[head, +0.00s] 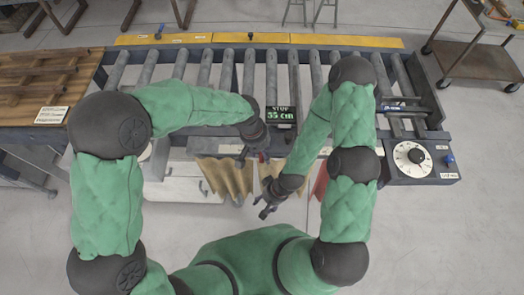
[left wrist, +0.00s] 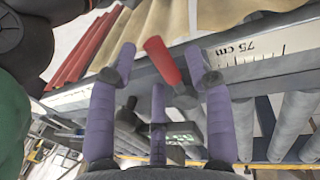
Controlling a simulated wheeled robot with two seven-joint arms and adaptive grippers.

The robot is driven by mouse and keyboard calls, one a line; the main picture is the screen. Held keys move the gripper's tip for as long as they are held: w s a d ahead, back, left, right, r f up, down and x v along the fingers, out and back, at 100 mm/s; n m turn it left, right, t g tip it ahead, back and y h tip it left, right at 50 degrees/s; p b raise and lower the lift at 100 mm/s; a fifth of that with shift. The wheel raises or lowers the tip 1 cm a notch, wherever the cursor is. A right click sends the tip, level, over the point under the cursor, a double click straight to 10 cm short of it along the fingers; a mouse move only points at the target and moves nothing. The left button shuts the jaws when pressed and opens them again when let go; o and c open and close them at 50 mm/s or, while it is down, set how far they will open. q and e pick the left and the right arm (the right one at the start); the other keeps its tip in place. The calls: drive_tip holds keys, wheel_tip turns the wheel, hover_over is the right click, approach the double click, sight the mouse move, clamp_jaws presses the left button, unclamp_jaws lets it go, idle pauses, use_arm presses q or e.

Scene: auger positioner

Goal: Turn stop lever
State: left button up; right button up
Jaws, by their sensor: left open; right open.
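The stop lever (left wrist: 163,62) has a red handle and shows in the left wrist view between the purple fingers of my left gripper (left wrist: 161,65). The fingers are open around the handle, with gaps on both sides; I cannot tell whether any touches it. In the head view my left gripper (head: 260,143) is at the conveyor's front edge, just left of the black stop display (head: 281,115), which reads "STOP 55 cm". The lever is mostly hidden there. My right gripper (head: 268,198) is open and empty, in front of the conveyor.
The roller conveyor (head: 204,70) runs across the scene. A scale marked 75 cm (left wrist: 262,46) lies along its edge. Wooden boards (head: 45,80) lie at left, and a cart (head: 475,60) stands at the back right.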

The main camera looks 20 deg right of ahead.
use_arm(q)
clamp_jaws()
